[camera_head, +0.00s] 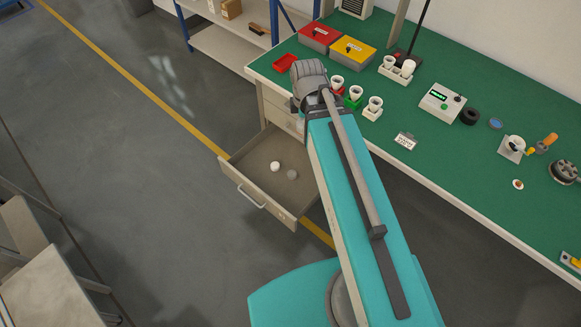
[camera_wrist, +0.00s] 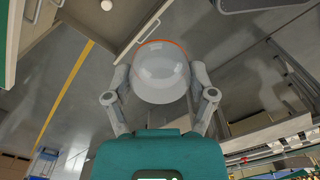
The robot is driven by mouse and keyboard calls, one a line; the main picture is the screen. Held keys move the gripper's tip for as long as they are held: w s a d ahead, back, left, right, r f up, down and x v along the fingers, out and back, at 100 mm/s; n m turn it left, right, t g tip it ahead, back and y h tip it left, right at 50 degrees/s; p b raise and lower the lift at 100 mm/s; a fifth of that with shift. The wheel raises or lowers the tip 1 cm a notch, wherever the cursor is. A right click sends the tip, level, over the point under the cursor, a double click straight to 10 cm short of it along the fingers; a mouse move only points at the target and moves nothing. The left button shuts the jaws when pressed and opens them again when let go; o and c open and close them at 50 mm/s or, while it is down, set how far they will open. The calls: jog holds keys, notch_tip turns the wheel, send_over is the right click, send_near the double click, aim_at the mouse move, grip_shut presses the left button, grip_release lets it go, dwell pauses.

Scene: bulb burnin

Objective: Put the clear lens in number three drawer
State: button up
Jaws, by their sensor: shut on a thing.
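The clear lens (camera_wrist: 160,72), a see-through dome with an orange rim, is held between the fingers of my gripper (camera_wrist: 160,88) in the wrist view. My gripper is shut on it. In the head view my arm hides the gripper and lens. A drawer (camera_head: 245,178) stands pulled open below the green bench, with a handle on its front; its number is too small to read. The drawer's corner (camera_wrist: 128,32) shows at the top of the wrist view, beyond the lens.
The green bench top (camera_head: 465,165) holds a red box (camera_head: 320,36), a yellow box (camera_head: 352,53), bulb holders and a meter (camera_head: 442,103). A shelf (camera_head: 222,42) stands at the back. Bare grey floor lies left of the drawer. A pale table (camera_head: 50,290) is at lower left.

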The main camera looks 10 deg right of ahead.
jog(key=w+d+f+b, duration=0.2)
jog(key=f+b, duration=1.4)
jog(key=w+d+f+m+b, duration=0.1)
jog(key=w+d+f+b, duration=0.1)
jog(key=f+b, duration=1.5)
jog(key=w+d+f+m+b, duration=0.1)
jog(key=w+d+f+b, duration=0.1)
jog(key=f+b, duration=1.4)
jog(key=shift+d+f, duration=0.55)
jog(key=shift+d, duration=0.15)
jog(key=b, duration=0.8)
send_over(304, 176)
jog(key=s, duration=0.1)
notch_tip(304, 176, down, 8)
jog(key=shift+s+d+r, duration=0.1)
jog(key=shift+r, duration=0.05)
jog(key=shift+w+f+b, duration=0.65)
jog(key=shift+b, duration=0.05)
